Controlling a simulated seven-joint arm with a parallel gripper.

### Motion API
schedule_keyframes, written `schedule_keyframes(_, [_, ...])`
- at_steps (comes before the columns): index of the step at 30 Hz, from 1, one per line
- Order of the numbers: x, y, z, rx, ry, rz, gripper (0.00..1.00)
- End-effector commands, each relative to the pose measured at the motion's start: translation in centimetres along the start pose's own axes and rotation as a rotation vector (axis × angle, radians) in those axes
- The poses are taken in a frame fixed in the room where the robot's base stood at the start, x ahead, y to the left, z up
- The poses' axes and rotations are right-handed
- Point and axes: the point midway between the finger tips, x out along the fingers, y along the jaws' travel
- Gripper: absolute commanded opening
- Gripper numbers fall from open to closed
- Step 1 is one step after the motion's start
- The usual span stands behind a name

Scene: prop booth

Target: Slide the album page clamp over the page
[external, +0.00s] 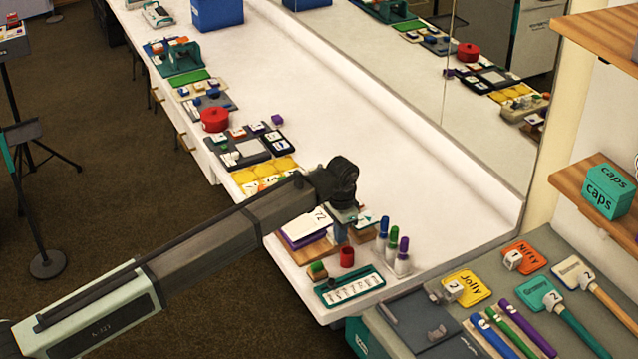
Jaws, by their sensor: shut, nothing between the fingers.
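My gripper (341,235) points down over the near end of the white counter, its fingers closed and empty. Just left of it is a stack of white pages with a purple edge (304,232), marked with a number, lying on a wooden board (306,252). My gripper and wrist hide part of that board and what lies at its right. Farther back on the counter is a dark album-like board (268,153) with a pale square page (250,149). I cannot tell for certain which part is the album page clamp.
Right of my gripper stand several capped bottles (402,264). A red cup (347,257), a small green-topped block (317,271) and a green tray (375,282) are in front. Yellow pieces (285,163) lie behind. The counter's middle is clear; a mirror (430,60) borders its right.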

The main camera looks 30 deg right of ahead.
Motion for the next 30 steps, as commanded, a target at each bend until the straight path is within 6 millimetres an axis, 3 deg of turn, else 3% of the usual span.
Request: schedule_keyframes(30, [0.23,-0.87,-0.02,0.000,0.000,-0.001,0.00])
